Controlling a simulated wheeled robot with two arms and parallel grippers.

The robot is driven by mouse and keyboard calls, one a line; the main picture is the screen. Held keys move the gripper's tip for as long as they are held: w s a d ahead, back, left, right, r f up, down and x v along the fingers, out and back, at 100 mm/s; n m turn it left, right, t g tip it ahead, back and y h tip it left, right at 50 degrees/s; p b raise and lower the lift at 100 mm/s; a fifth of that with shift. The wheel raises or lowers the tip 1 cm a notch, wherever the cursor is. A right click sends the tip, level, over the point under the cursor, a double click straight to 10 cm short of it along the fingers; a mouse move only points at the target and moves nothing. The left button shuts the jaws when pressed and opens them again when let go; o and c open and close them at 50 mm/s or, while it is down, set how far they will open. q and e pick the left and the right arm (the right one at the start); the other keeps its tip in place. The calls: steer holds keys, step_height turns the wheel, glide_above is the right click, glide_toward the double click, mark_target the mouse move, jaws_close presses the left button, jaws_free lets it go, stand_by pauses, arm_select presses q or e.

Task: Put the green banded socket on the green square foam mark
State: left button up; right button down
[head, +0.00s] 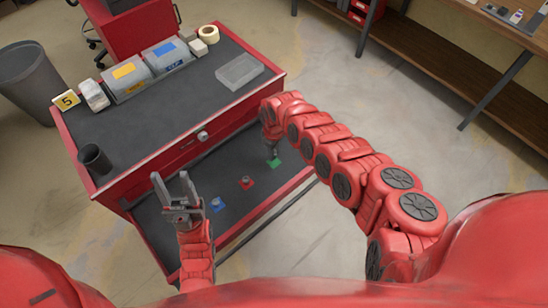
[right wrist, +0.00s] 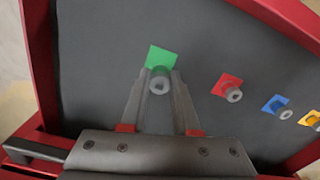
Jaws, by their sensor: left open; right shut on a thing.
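My right gripper (right wrist: 160,80) is shut on a grey socket (right wrist: 159,86) with a round hole in its end. A greenish tint shows on the socket's far side, but the band is not clear. The green square foam mark (right wrist: 162,56) shows just behind the socket, which overlaps its near edge in the right wrist view. I cannot tell whether the socket touches the mark. In the head view the green mark (head: 275,163) lies on the lower shelf, just below my right gripper (head: 272,151). My left gripper (head: 174,192) is open and empty, left of the marks.
On the dark lower shelf (head: 200,229), other sockets stand at the red mark (right wrist: 226,83), blue mark (right wrist: 274,103) and a yellow mark (right wrist: 309,118). The cart top (head: 165,115) above holds bins, a clear tray (head: 239,72) and a black cup (head: 95,158).

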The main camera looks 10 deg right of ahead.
step_height(320, 180, down, 4)
steer(key=shift+r+b, duration=0.25)
steer(key=shift+b, duration=0.5)
steer(key=shift+f, duration=0.15)
steer(key=shift+f, duration=0.1)
steer(key=c, duration=0.7)
jaws_free()
steer(key=shift+o, duration=0.2)
